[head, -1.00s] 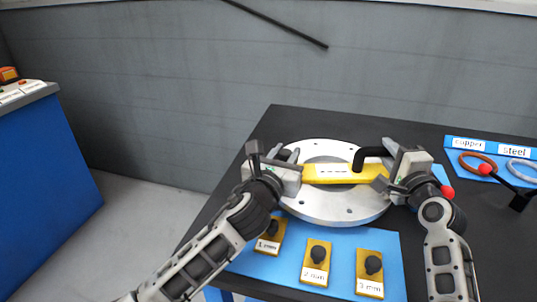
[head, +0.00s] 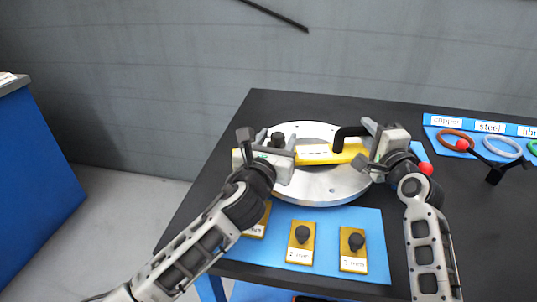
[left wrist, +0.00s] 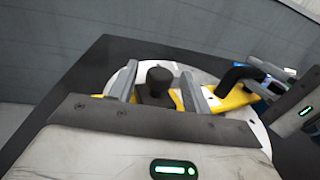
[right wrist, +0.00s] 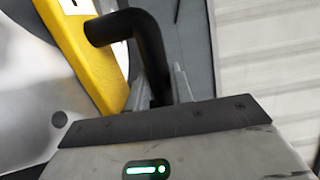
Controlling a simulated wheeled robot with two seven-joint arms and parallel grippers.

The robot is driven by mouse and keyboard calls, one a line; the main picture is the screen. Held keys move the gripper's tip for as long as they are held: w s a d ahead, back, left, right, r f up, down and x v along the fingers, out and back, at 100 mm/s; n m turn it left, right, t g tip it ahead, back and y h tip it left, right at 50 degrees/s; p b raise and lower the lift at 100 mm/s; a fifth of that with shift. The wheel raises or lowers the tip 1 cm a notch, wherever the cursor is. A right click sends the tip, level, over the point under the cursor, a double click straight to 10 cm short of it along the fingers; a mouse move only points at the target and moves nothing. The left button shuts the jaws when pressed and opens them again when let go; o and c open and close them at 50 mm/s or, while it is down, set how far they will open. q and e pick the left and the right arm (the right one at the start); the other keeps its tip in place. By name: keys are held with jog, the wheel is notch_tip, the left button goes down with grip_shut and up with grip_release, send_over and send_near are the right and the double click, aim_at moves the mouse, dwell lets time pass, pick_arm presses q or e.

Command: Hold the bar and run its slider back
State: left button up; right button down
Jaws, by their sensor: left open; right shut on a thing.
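The yellow bar (head: 325,154) lies across a round silver flange (head: 325,190) on the dark table. A bent black handle (head: 350,132) rises at the bar's right end; it also shows in the right wrist view (right wrist: 150,45). My right gripper (head: 367,146) is shut on this handle. A black knob (head: 278,139), apparently the slider's, stands at the bar's left end. My left gripper (head: 266,142) is open there. In the left wrist view the knob (left wrist: 157,84) stands between its two fingers, with no clear grip.
A blue mat (head: 325,222) in front holds several yellow blocks with black knobs, such as one block (head: 301,243). At the right, a blue board (head: 470,132) holds coloured rings, and a red-tipped black tool (head: 480,158) lies beside it. The table's back left is bare.

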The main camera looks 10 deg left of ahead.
jog(key=shift+r, duration=0.2)
pick_arm(q)
jog(key=s+a, duration=0.1)
jog(key=s, duration=0.9)
jog(key=shift+s, duration=0.3)
jog(key=shift+a, duration=0.1)
pick_arm(e)
jog(key=c, duration=1.1)
grip_release()
jog(key=shift+c, duration=0.2)
jog(key=shift+f, duration=0.1)
